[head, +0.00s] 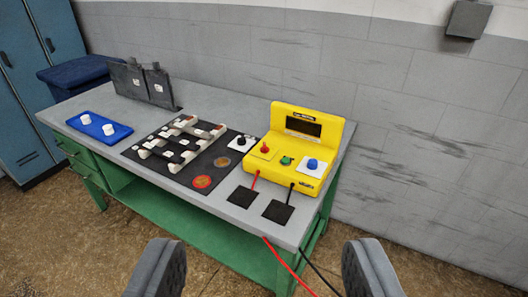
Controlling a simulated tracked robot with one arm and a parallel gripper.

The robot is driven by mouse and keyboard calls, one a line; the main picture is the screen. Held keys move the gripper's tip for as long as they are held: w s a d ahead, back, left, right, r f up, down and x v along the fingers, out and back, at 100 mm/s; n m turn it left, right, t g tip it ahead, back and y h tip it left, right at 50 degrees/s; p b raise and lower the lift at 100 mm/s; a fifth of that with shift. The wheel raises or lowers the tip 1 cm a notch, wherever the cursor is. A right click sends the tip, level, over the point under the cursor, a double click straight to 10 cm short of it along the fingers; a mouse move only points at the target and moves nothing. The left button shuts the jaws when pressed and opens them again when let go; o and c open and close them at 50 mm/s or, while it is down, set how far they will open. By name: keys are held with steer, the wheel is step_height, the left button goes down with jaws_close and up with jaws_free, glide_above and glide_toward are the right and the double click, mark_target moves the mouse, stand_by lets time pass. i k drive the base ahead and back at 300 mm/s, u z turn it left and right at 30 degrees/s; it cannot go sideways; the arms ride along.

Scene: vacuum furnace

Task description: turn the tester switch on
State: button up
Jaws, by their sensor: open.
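The yellow tester (335,153) stands at the right end of the workbench, with a dark display (303,127) on its raised back. On its front part are a red knob (265,148), a green knob (286,160) and a blue knob (312,163) on a white plate. A black knob on a white plate (241,142) sits just left of the tester. I cannot tell which of these is the switch or its position. My gripper (265,246) is open and empty, apart from the bench, its two grey fingers at the bottom of the head view.
The grey-topped green workbench (150,104) also holds a black board (213,165) with white blocks, a blue tray (80,125) with two white pieces and dark upright plates (126,82). Red and black leads (290,265) hang off its front edge. A wall (390,100) stands behind.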

mark_target(265, 150)
steer(key=k, duration=1.2)
steer(key=u, duration=0.6)
steer(key=i, duration=1.4)
steer(key=z, duration=0.3)
steer(key=i, duration=1)
steer(key=z, duration=0.65)
